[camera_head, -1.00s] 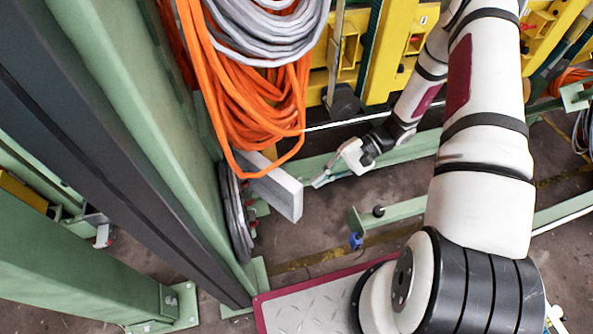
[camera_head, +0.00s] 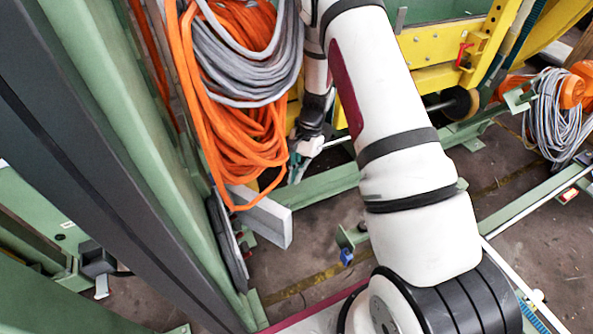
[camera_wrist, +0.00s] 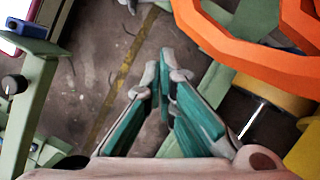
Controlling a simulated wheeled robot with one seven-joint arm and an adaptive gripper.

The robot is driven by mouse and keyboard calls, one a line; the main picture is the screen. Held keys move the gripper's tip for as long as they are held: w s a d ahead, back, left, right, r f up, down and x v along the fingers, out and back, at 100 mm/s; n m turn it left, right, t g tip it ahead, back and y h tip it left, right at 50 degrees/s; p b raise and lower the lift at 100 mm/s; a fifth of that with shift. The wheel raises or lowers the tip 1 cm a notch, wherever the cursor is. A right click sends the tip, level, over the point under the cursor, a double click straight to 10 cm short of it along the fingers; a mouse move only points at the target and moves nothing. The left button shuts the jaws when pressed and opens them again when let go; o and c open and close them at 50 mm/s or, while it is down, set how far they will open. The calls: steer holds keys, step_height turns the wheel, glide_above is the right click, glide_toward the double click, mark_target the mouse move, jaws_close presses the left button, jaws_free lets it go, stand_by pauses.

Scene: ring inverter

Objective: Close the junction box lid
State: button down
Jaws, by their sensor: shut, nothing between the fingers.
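A light grey flat panel (camera_head: 265,220) sticks out to the right from the green column in the head view. It looks like the open junction box lid, but the box itself is mostly hidden by the column and cables. My gripper (camera_head: 294,178), with teal fingers, is just beyond the panel's right end and beside the hanging orange cable, apart from the panel as far as I can tell. In the wrist view my gripper (camera_wrist: 158,72) has its fingertips together with nothing between them. The panel cannot be made out in the wrist view.
Orange cable loops (camera_head: 240,130) and a grey cable coil (camera_head: 245,65) hang above the panel. The orange cable (camera_wrist: 255,50) also passes close at right in the wrist view. The green column (camera_head: 120,130) stands at left. Low green rails (camera_head: 325,184) cross the floor.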

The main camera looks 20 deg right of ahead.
steer(key=s+a+f+b, duration=0.2)
steer(key=s+a+f, duration=0.1)
steer(key=a+f, duration=0.2)
steer(key=shift+a, duration=0.15)
steer(key=shift+r, duration=0.1)
stand_by(0.3)
